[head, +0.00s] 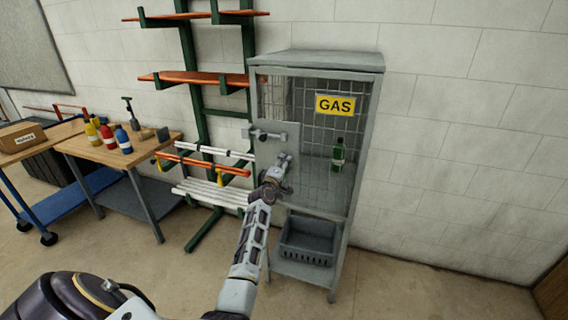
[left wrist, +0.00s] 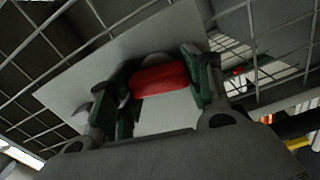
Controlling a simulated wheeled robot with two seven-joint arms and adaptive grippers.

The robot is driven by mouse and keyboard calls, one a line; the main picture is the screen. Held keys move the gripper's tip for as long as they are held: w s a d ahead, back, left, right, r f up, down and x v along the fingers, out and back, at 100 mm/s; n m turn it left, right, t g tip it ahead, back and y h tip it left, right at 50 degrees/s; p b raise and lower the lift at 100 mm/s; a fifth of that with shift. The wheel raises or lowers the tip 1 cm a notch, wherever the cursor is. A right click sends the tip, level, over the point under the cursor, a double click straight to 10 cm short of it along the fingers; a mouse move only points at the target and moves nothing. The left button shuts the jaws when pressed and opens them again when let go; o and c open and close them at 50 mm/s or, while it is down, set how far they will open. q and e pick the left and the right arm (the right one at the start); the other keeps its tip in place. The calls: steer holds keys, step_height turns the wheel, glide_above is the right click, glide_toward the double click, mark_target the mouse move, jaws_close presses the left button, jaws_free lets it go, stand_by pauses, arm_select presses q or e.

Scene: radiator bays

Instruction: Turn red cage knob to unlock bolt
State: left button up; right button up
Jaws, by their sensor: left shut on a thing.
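The grey mesh gas cage (head: 317,61) stands against the wall in the head view. A grey plate on its front carries a metal bolt (head: 266,135). The red knob (left wrist: 160,79) shows in the left wrist view in front of a pale plate, between the two green-and-grey fingers of my left gripper (left wrist: 162,88), which is shut on it. In the head view my left gripper (head: 283,163) is at the plate just below the bolt and hides the knob. My right gripper is in neither view.
A green bottle (head: 338,155) stands inside the cage under a yellow GAS sign (head: 335,105). A grey crate (head: 307,243) sits low in the cage. A rack (head: 201,123) with bars and a wooden table (head: 119,151) with bottles are to the left.

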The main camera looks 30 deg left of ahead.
arm_select(q)
steer(key=shift+r+n, duration=0.1)
steer(key=shift+n, duration=0.3)
steer(key=shift+n+p, duration=0.3)
steer(key=shift+n, duration=0.5)
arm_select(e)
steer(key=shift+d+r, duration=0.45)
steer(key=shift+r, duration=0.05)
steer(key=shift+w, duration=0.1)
arm_select(q)
steer(key=o, duration=1)
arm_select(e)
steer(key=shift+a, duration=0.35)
arm_select(q)
steer(key=shift+s+f, duration=0.15)
steer(key=shift+f, duration=0.05)
